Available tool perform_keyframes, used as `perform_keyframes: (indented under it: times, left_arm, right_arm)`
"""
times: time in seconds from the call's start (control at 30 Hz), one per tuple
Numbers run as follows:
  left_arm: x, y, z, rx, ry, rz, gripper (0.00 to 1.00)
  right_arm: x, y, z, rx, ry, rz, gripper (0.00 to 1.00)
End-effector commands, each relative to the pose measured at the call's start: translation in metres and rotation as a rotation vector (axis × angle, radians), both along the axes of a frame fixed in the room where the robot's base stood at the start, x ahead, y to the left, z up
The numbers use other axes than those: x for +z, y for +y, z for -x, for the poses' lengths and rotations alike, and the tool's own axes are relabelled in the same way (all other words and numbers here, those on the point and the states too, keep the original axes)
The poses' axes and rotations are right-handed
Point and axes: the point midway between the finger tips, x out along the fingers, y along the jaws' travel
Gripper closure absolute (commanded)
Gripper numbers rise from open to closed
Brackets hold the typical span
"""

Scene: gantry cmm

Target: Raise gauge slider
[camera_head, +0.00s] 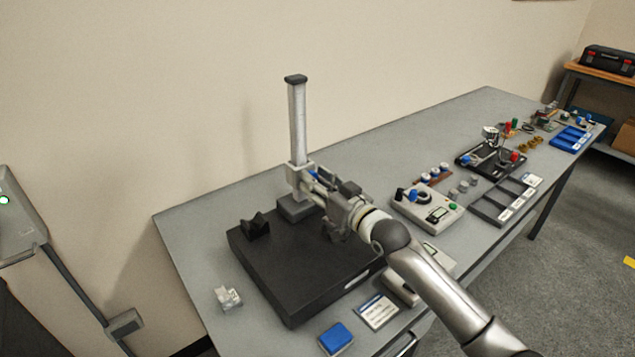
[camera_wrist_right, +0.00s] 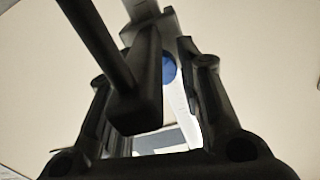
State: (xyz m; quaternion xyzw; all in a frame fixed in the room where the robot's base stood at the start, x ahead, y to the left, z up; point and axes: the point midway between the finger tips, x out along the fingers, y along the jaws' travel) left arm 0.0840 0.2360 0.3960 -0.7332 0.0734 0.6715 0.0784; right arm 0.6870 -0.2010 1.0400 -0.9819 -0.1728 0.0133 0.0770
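The height gauge has a tall silver column (camera_head: 297,125) standing at the back of a dark surface plate (camera_head: 290,268). The light grey gauge slider (camera_head: 297,176) sits low on the column, not far above the gauge's foot. My right gripper (camera_head: 318,186) reaches in from the right, with its fingers at the slider's front. In the right wrist view, my fingers stand on both sides of a dark block (camera_wrist_right: 140,105), and a blue round part (camera_wrist_right: 168,69) shows behind it. The block hides the left fingertip, so I cannot tell whether the fingers press on anything. My left gripper is out of view.
A black V-shaped block (camera_head: 255,227) sits on the plate's left side. A small clear-grey part (camera_head: 228,298) and a blue pad (camera_head: 336,339) lie at the bench front. A grey control box (camera_head: 428,208) and trays stand to the right. Space above the slider looks clear.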

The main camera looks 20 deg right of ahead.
Motion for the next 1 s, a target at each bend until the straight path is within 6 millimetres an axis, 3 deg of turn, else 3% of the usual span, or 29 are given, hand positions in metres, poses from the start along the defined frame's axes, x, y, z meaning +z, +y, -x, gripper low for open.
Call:
perform_keyframes:
  times: [0.03,0.2,0.53,1.0]
  left_arm:
    - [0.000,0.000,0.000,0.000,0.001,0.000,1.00]
    - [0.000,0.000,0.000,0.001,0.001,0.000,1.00]
    - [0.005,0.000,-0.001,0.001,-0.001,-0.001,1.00]
    - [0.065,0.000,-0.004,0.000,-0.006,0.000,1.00]
  right_arm:
    - [0.000,0.000,0.000,0.000,0.000,0.000,0.77]
    - [0.000,0.000,0.000,0.000,0.000,0.000,0.99]
    - [0.006,0.000,0.000,0.000,0.000,0.000,1.00]
    - [0.082,-0.001,-0.001,-0.001,-0.007,-0.001,1.00]
